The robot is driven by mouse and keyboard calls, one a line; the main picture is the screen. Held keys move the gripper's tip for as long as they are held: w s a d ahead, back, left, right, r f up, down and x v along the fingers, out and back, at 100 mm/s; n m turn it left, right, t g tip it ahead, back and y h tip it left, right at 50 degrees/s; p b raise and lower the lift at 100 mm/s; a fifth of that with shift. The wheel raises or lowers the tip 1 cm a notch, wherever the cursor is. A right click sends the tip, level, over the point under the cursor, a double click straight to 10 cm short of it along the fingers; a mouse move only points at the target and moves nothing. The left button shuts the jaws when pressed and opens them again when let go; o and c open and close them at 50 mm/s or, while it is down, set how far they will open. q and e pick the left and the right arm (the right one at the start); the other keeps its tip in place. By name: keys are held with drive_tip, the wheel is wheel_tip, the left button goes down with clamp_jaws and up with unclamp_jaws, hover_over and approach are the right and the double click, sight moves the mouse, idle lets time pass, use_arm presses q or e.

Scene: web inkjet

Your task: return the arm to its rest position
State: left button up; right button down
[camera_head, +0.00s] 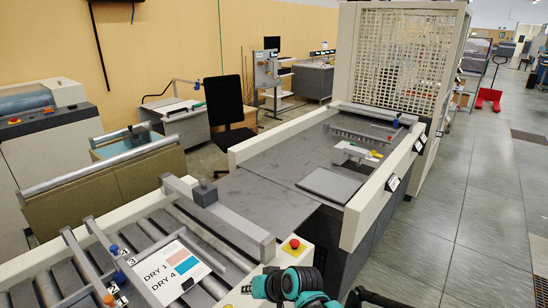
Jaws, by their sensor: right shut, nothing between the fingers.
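My right arm (290,284), teal and black, shows at the bottom edge, just right of the centre. My right gripper (376,298), dark, is at the bottom edge to the right of that arm link and is mostly cut off by the frame. It is shut and empty, apart from the machine beside it. My left arm and left gripper are not in view.
The red stop button (294,244) on the press's corner stands close behind my right arm. The floor (470,240) at right is clear.

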drive_tip(key=s+d+h, duration=0.2)
drive_tip(key=s+d, duration=0.3)
drive_tip(key=d, duration=0.3)
drive_tip(key=s+d+r+m+t+h, duration=0.1)
drive_tip(key=s+d+h, duration=0.1)
drive_tip(key=s+d, duration=0.3)
drive_tip(key=s+d+r+m+h, duration=0.1)
drive_tip(key=s+d, duration=0.4)
drive_tip(key=d, duration=0.8)
drive_tip(key=shift+s+t+h, duration=0.3)
drive_tip(key=shift+h, duration=0.4)
